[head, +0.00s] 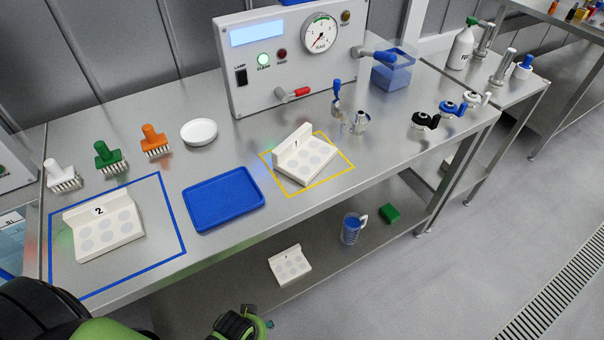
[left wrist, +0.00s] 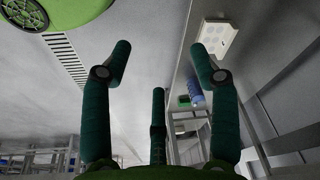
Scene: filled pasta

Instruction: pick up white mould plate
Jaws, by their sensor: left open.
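A white mould plate (head: 290,264) with round shallow cavities lies on the lower shelf, near its front edge. It also shows at the top of the left wrist view (left wrist: 217,37), beyond and right of the fingertips. White plate 1 (head: 309,160) sits in the yellow outline on the table, and white plate 2 (head: 103,226) in the blue outline.
A blue jug (head: 352,228) and a green block (head: 389,213) stand on the lower shelf (head: 325,262), right of the plate. The tabletop edge overhangs the shelf. On the table are a blue tray (head: 224,199), a white dish (head: 199,132), brushes and valve fittings. The right floor is clear.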

